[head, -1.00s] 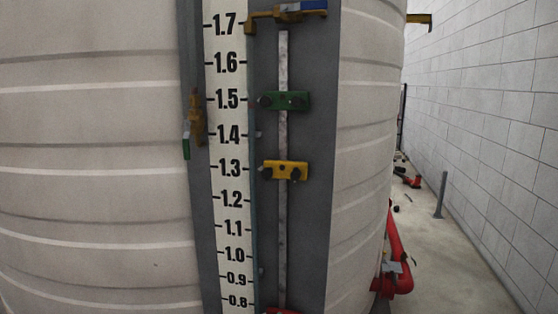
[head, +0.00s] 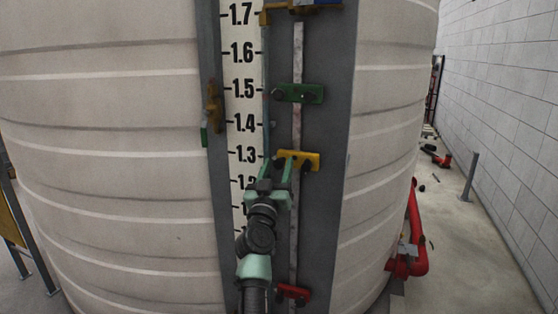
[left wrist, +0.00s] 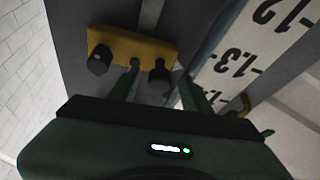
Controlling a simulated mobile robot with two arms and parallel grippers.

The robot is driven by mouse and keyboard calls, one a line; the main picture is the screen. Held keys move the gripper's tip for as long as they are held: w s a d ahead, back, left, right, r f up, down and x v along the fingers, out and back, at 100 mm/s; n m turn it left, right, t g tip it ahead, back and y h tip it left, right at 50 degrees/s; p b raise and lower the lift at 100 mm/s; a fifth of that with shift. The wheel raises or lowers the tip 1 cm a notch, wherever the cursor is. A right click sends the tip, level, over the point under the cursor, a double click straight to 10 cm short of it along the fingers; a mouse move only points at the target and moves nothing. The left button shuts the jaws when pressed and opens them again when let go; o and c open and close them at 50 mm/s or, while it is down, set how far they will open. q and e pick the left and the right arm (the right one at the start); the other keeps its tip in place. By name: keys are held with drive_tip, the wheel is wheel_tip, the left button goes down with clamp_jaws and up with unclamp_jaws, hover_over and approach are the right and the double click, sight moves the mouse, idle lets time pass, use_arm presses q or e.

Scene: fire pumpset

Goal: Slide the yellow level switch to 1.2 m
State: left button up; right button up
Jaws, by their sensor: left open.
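The yellow level switch (head: 305,160) sits on the vertical rail beside the scale, about level with the 1.3 mark. My left gripper (head: 277,169) is open at the switch's left, lower part, its fingers pointing up the tank. My gripper and arm hide part of the scale from about 1.2 downward. My right gripper is not in view.
A green switch (head: 312,94) sits above near 1.5, and a red one (head: 293,291) low on the same rail (head: 297,60).

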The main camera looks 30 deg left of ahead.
use_arm(q)
drive_tip(key=shift+w+a+r, duration=0.2)
drive_tip(key=shift+w+r, duration=0.05)
drive_tip(key=shift+w, duration=0.35)
clamp_jaws()
idle(1.1)
